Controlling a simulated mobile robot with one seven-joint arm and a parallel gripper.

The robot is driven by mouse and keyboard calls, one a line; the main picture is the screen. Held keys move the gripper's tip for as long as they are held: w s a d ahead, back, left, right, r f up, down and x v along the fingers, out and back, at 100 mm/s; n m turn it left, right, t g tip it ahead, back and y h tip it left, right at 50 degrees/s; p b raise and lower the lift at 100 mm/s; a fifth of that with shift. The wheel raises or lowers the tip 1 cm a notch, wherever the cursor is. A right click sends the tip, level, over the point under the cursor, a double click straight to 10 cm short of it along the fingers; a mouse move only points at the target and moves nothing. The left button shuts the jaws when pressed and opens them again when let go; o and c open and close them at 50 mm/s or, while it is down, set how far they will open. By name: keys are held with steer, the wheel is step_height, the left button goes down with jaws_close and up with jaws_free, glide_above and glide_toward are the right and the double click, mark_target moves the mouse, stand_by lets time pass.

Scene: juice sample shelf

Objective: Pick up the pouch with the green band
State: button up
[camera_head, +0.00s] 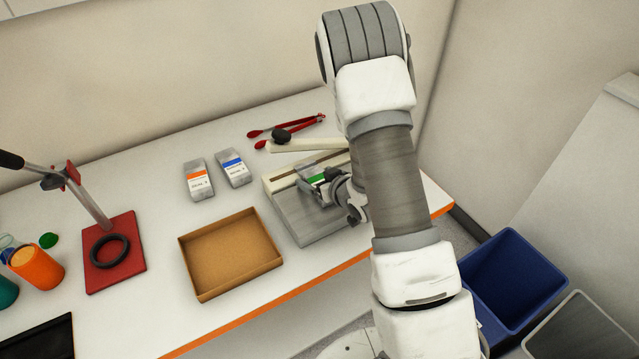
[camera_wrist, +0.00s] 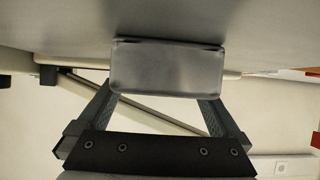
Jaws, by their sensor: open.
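The pouch with the green band (camera_head: 317,178) is on or just above the grey device at the table's right end, partly hidden by my gripper. In the wrist view a plain grey pouch end (camera_wrist: 167,70) faces me, with no band showing. My gripper (camera_head: 345,192) is right beside the pouch, on its right side in the head view. In the wrist view my gripper (camera_wrist: 163,97) is open, with one finger at each side of the pouch's near end. I cannot tell whether the fingers touch it.
The grey device (camera_head: 308,220) has a raised cream lever (camera_head: 310,145). An orange-band pouch (camera_head: 198,182) and a blue-band pouch (camera_head: 234,168) lie left of it. A cardboard tray (camera_head: 190,275) is in front. Red tongs (camera_head: 290,131) lie behind. A blue bin (camera_head: 515,275) stands off the table's right.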

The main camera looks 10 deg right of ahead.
steer(key=c, duration=1.5)
steer(key=shift+r, duration=0.1)
